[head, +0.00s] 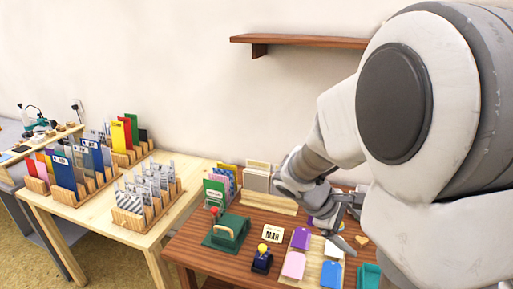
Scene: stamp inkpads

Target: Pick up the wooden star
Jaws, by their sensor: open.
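A small tan wooden piece (361,240) lies on the brown table (190,248), just right of my gripper. It is too small here to tell whether its outline is a star. My gripper (345,228) is open and reaches down over the right part of the table, close to the wooden piece and apart from it as far as I can see. My arm covers the table's far right side.
Purple (301,238), pink (294,265) and blue (331,274) pads lie on a wooden board. A teal item (368,276) sits at the front right.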

